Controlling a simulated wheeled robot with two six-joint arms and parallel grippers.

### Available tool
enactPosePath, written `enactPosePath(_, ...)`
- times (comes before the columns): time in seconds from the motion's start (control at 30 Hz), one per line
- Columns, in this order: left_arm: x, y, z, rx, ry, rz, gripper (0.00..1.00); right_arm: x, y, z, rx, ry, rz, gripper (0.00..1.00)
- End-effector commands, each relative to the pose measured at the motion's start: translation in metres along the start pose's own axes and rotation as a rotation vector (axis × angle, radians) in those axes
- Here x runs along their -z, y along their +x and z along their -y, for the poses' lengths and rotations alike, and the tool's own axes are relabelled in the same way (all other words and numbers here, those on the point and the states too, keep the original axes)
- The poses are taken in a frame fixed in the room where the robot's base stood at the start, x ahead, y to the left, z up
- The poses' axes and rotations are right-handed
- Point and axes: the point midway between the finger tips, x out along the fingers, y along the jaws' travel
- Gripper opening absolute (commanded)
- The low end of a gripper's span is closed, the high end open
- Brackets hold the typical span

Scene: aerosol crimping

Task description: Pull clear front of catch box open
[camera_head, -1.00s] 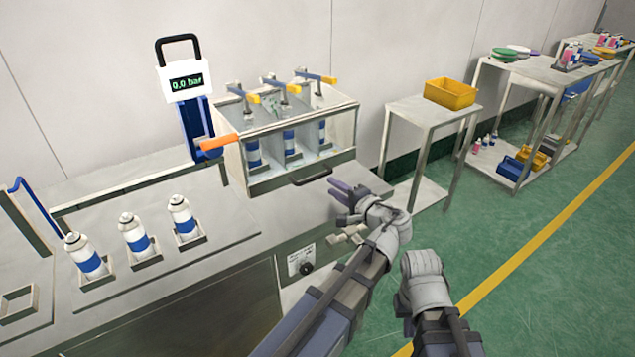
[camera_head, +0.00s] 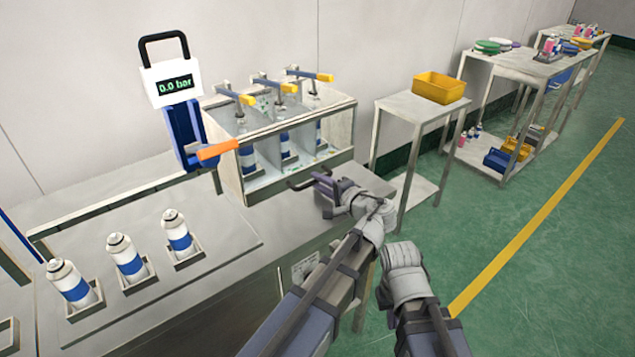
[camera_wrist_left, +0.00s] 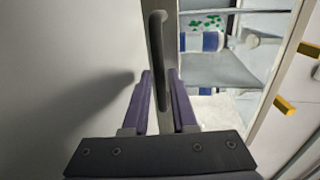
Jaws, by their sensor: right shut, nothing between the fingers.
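The catch box (camera_head: 230,175) stands on the bench with its clear front (camera_head: 300,138) closed. Bottles with blue bands show inside. A black bar handle (camera_head: 297,184) sits at the front's lower edge. My left gripper (camera_head: 318,182) is at the handle's right end, its purple fingers open. In the left wrist view the handle (camera_wrist_left: 158,45) lines up with the gap between the fingers (camera_wrist_left: 160,88); I cannot tell how deep it sits, and the fingers do not look closed on it. My right arm shows low in the head view, but its fingers do not show.
Several white bottles with blue bands (camera_head: 128,260) stand in holders on the bench at left. A gauge reading 0.0 bar (camera_head: 176,85) and an orange lever (camera_head: 218,151) are left of the box. A side table with a yellow bin (camera_head: 440,87) stands right. Green floor is clear.

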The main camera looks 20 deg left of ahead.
Motion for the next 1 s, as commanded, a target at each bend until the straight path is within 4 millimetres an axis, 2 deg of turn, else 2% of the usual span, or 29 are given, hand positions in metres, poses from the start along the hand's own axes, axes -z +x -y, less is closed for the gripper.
enactPosePath(0.03,-0.0002,0.0,0.0,0.0,0.0,0.0,0.18,0.0001,0.0,0.0,0.0,0.0,0.0,0.0)
enactPosePath(0.2,-0.0003,0.0001,-0.0001,0.0,0.0,0.0,0.0,0.0001,0.0,0.0,0.0,0.0,0.0,0.0)
enactPosePath(1.0,-0.0006,0.0002,-0.0004,-0.001,0.0,0.001,0.0,0.0002,0.0001,0.0,0.0,0.0,0.0,0.0)
